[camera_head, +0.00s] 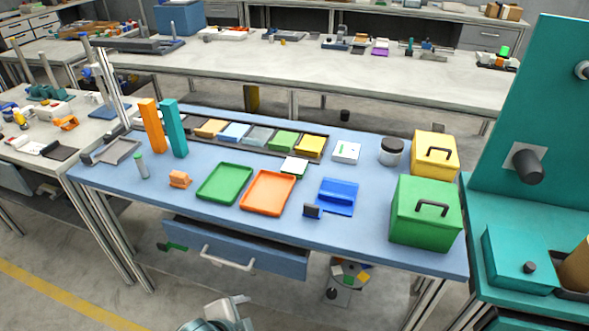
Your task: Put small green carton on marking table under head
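A small carton (294,167) with a pale top and green sides lies on the blue table (380,220), just behind the orange tray (268,192). A flat green block (284,141) also sits in the dark rack behind it. I cannot tell for sure which part is the marking table under the head; a tall teal machine (535,110) stands at the right edge, partly cut off. A grey-white part of mine, apparently my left gripper (228,312), shows at the bottom, well in front of the table and apart from the carton. Its fingers are unclear. My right gripper is out of view.
A green tray (225,184) lies left of the orange one. A blue holder (338,196), a green handled box (425,212) and a yellow handled box (434,154) stand to the right. Orange and teal posts (173,128) rise at left. A drawer (235,250) hangs below.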

